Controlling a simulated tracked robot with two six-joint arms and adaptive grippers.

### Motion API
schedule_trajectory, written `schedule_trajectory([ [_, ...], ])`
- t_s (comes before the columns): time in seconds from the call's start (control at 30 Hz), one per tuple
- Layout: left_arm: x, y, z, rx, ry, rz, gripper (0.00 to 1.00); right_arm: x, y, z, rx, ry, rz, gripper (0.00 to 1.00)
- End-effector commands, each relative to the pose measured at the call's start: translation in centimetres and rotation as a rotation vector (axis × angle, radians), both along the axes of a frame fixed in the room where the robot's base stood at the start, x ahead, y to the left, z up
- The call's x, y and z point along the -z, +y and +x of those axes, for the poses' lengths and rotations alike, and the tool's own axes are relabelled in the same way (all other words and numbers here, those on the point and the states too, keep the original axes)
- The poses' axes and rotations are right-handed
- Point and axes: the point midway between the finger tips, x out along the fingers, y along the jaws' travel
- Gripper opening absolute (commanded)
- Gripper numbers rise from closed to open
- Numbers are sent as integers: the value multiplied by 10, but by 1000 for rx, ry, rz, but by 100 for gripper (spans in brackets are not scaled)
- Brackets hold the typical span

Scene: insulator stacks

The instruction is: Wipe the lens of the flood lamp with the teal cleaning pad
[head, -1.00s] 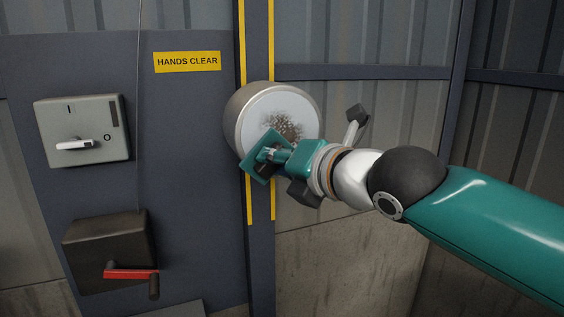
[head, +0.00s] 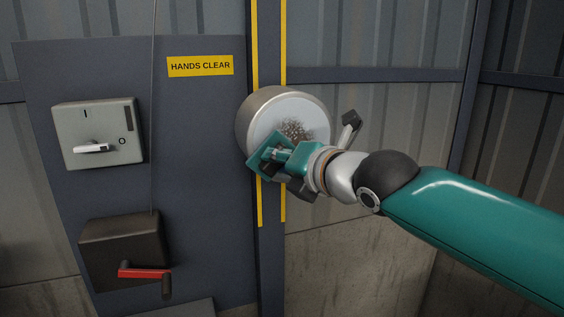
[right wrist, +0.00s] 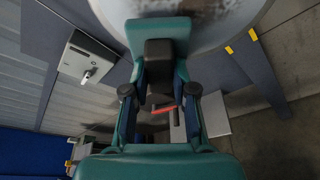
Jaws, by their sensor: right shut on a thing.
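The flood lamp (head: 256,125) is a round metal housing on the dark post. Its pale lens (head: 312,113) has a brown dirt patch (head: 296,131) near the middle. My right gripper (head: 278,154) is shut on the teal cleaning pad (head: 261,152), which lies over the lower left part of the lens. I cannot tell from the head view whether the pad touches the glass. In the right wrist view the pad (right wrist: 133,33) sits between the gripper's fingers (right wrist: 159,75), and the lens (right wrist: 221,30) is behind it with a dark smear at the top. My left gripper is not in view.
A grey switch box (head: 98,133) and a dark box with a red crank (head: 125,250) are on the panel at left. A yellow "HANDS CLEAR" sign (head: 200,66) is above. Yellow stripes (head: 283,50) run along the post.

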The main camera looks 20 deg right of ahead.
Motion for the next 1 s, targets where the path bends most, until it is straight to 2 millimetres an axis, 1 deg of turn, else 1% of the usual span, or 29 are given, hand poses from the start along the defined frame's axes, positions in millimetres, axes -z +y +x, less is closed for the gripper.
schedule_trajectory([
  [0.27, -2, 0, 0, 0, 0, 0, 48, -1, 0, 2, -1, -1, 0, 0],
  [1.0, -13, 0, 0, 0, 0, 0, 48, -1, 1, 17, -1, -1, 0, 0],
])
